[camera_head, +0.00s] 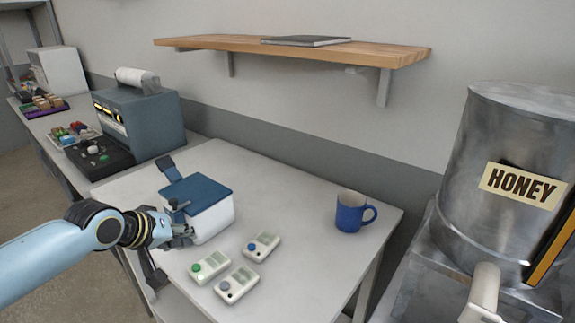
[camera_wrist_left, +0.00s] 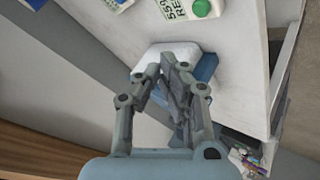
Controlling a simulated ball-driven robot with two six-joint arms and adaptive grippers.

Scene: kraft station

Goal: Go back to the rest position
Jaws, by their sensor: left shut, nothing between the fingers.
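My left arm comes in from the left in the head view. Its left gripper (camera_head: 182,236) is at the near left side of a white box with a blue lid (camera_head: 212,215) on the white table (camera_head: 285,180). The left gripper (camera_wrist_left: 165,75) also shows in the left wrist view, its fingers together and empty. It is in front of the white and blue box (camera_wrist_left: 196,52) there; I cannot tell whether they touch. My right gripper is in neither view.
Three small cartridges stand near the box: one with a green button (camera_head: 210,267), two with blue or grey ones (camera_head: 262,246), (camera_head: 237,285). A blue mug (camera_head: 350,212) stands at the right. A honey drum (camera_head: 505,170) is far right. A grey machine (camera_head: 140,122) stands behind left.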

